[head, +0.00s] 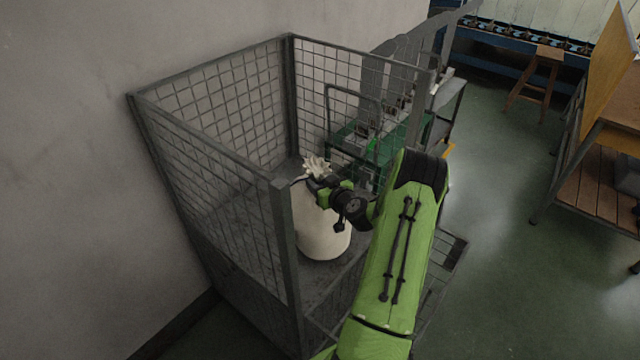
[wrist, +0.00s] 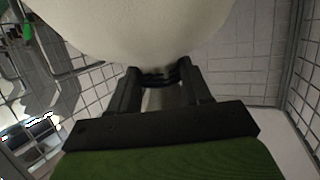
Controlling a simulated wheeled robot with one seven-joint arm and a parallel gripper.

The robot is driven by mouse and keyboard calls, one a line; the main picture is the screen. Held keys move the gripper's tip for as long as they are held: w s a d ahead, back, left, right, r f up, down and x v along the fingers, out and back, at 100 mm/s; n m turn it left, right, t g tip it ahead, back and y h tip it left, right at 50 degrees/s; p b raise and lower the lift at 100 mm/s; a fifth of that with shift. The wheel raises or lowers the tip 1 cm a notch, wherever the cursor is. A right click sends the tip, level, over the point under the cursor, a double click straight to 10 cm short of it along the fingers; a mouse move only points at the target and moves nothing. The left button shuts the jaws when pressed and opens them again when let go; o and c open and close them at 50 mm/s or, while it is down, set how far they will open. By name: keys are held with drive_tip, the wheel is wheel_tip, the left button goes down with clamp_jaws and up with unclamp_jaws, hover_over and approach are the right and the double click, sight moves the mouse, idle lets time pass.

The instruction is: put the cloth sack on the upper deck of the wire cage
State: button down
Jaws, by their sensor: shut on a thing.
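The cloth sack (head: 321,226) is cream-white with a gathered, ruffled top. In the head view it is inside the wire cage (head: 279,190), upright, low over or on the grey upper deck (head: 262,255); I cannot tell whether its base touches the deck. My gripper (head: 312,183) is at the sack's neck, just below the ruffle, and is shut on it. In the wrist view the pale sack (wrist: 140,25) fills the top middle, right beyond the fingers (wrist: 160,76). The fingertips are partly hidden against the sack.
Mesh walls stand at the cage's left and back, with a thick corner post (head: 286,250) near the front. A plain wall (head: 70,180) is close on the left. A green cart (head: 350,150) stands behind the cage. A wooden bench (head: 600,180) is far right, with open floor between.

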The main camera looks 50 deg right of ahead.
drive_tip(key=shift+c, duration=2.4)
unclamp_jaws()
drive_tip(key=shift+f, duration=0.1)
drive_tip(key=b+v, duration=0.1)
drive_tip(key=v, duration=1.1)
